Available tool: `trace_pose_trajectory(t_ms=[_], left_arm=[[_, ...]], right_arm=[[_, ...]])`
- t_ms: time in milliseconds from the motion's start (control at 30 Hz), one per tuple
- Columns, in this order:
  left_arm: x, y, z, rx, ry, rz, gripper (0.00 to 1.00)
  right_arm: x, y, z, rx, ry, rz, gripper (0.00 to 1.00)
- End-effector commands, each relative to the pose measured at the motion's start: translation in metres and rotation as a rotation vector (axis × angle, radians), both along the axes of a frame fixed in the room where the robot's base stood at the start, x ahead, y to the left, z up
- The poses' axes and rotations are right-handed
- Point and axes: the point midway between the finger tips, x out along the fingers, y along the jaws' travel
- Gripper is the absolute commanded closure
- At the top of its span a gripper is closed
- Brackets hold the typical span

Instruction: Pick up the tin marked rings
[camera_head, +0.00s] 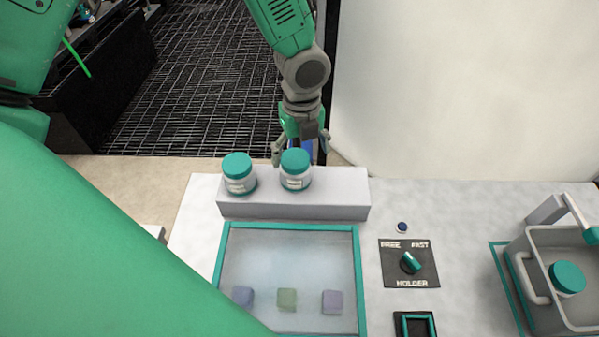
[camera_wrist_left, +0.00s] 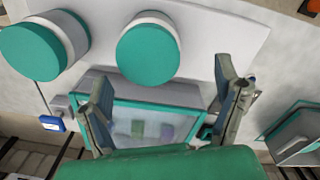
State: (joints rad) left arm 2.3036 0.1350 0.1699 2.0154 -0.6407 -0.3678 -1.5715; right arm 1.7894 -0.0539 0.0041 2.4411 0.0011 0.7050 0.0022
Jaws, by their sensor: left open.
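Two white tins with teal lids stand upright on a grey ledge (camera_head: 340,204), a left tin (camera_head: 238,174) and a right tin (camera_head: 294,171). Their front labels are too small to read. My left gripper (camera_head: 301,151) comes down from the top, open, just behind the right tin, which partly hides it. In the left wrist view the open fingers (camera_wrist_left: 162,75) have nothing between them. Two teal-lidded tins show above them, one central (camera_wrist_left: 148,52) and one at the left (camera_wrist_left: 32,55). I see no right gripper.
A third teal-lidded tin (camera_head: 567,277) is in a grey tote (camera_head: 540,238) at the right. A teal-framed tray (camera_head: 290,227) with three small cubes lies before the ledge. A dial panel (camera_head: 409,277) sits right of it. A large pale curved surface (camera_head: 460,90) rises behind.

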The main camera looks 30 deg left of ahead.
Motion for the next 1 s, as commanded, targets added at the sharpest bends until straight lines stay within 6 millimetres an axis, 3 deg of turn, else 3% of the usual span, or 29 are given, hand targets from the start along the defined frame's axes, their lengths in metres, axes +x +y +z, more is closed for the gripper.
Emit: trace_pose_trajectory(t_ms=[233,500,800,833,967,1000], left_arm=[[-0.002,0.003,-0.019,-0.002,0.0,0.0,0.17],[-0.003,0.001,-0.057,0.003,0.0,-0.002,0.17],[-0.003,0.003,-0.063,0.0,-0.002,-0.001,0.17],[-0.003,0.003,-0.063,0.0,-0.002,-0.001,0.2],[-0.003,0.004,-0.063,-0.001,-0.002,0.0,0.66],[-0.003,0.005,-0.064,-0.002,-0.001,0.0,0.72]], right_arm=[[0.0,0.0,-0.001,0.001,0.0,0.001,0.6],[0.0,0.001,0.0,0.001,0.0,0.001,0.6],[0.0,0.0,0.0,0.0,0.0,0.001,0.6],[0.0,0.0,0.0,0.0,0.0,0.001,0.6],[0.0,0.0,0.0,0.0,0.0,0.001,0.6],[0.0,0.0,0.0,0.0,0.0,0.001,0.6]])
